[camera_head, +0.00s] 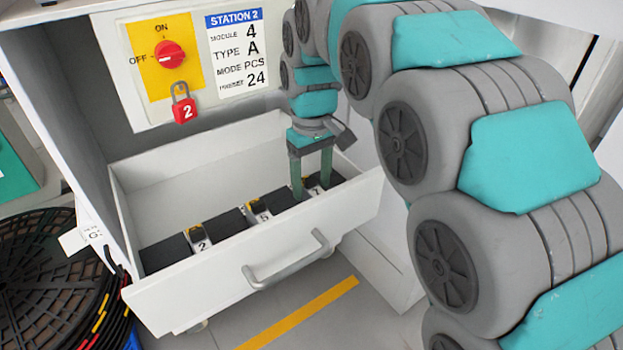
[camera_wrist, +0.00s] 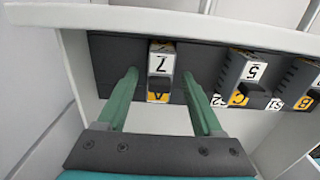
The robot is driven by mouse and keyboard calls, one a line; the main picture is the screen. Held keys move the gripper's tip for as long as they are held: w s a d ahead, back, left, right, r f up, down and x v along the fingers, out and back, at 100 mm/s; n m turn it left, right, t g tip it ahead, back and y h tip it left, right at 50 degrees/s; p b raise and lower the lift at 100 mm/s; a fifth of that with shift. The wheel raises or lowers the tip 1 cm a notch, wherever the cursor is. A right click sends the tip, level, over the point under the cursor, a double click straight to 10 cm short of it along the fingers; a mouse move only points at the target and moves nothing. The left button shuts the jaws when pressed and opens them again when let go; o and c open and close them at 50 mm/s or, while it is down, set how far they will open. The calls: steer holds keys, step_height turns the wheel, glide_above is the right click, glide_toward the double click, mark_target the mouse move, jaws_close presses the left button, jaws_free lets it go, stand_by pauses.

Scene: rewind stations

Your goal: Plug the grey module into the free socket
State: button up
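A white drawer (camera_head: 222,253) is pulled out below the station panel and holds several dark grey modules in a row. The module labelled 7 (camera_wrist: 161,68), with a yellow A tag, lies at one end of the row. It shows partly at the drawer's right in the head view (camera_head: 318,188). My gripper (camera_head: 312,190) reaches down into the drawer there. In the wrist view my gripper (camera_wrist: 160,76) is open, with one finger on each side of module 7 and gaps between. A module labelled 5 (camera_wrist: 250,75) sits beside it. I cannot make out a free socket.
The Station 2 card (camera_head: 237,52) reads module 4, type A, preset 24. A red switch (camera_head: 169,54) and red padlock 2 (camera_head: 184,107) are on the panel. The drawer handle (camera_head: 285,266) sticks out in front. Black reels (camera_head: 50,270) stand at lower left.

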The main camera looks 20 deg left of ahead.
step_height(320, 180, up, 12)
steer(key=shift+r, duration=0.15)
stand_by(0.7)
steer(key=shift+d, duration=0.1)
steer(key=s+d+f+m+g, duration=0.1)
steer(key=s+d+f+m, duration=0.3)
steer(key=d, duration=0.6)
steer(key=s+d+f+m, duration=0.25)
steer(key=s+d, duration=0.25)
steer(key=d, duration=0.4)
steer(key=s+d+f+m, duration=0.1)
steer(key=s+d+f, duration=0.3)
steer(key=s, duration=0.5)
steer(key=s+d+f+m, duration=0.2)
steer(key=s+d+f, duration=0.3)
steer(key=s+f, duration=0.4)
steer(key=shift+d+g, duration=0.2)
steer(key=shift+g, duration=0.2)
steer(key=shift+m, duration=0.25)
